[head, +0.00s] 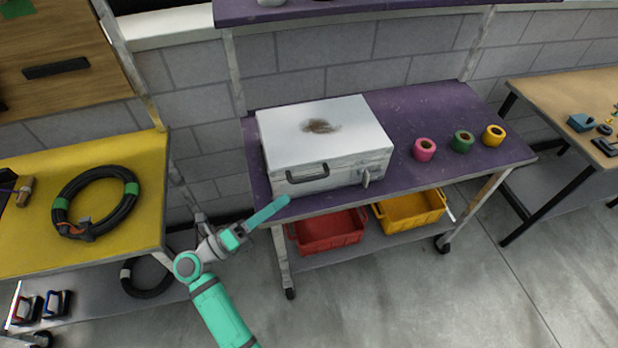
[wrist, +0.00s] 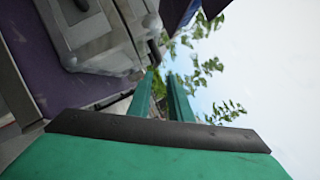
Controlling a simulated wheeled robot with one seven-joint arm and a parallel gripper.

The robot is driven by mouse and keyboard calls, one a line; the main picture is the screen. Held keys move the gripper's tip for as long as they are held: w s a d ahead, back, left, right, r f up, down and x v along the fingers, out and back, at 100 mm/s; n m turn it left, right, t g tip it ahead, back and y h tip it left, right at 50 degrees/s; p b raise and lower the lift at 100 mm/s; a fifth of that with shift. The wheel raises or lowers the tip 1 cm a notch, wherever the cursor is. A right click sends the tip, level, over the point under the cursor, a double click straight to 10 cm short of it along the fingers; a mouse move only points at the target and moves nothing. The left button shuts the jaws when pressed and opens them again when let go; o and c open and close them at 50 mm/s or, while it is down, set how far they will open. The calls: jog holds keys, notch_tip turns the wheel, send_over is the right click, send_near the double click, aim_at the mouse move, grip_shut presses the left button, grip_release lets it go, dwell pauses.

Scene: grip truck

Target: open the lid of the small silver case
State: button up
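The small silver case (head: 345,140) lies on the purple table with its lid down. The lid top has a dark brown stain. Its front shows a black handle (head: 307,173) and a small latch-like piece (head: 366,178) near the right corner. My gripper (head: 282,202) is in front of the case's lower left, near the table's front edge and apart from the case. In the wrist view, the gripper's two green fingers (wrist: 162,78) are parted with nothing between them. Part of the case (wrist: 100,40) shows at the upper left there.
The purple table (head: 435,112) also holds pink (head: 425,150), green (head: 462,142) and yellow (head: 494,136) tape rolls to the right. Red (head: 330,232) and yellow (head: 412,212) bins sit on its lower shelf. A yellow table (head: 130,225) with a coiled cable (head: 75,188) stands left.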

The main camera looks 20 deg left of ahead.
aim_at(309, 179)
jog(key=x, duration=1)
jog(key=shift+w+a+f, duration=0.15)
jog(key=shift+w+a, duration=0.15)
jog(key=shift+w, duration=0.1)
grip_shut()
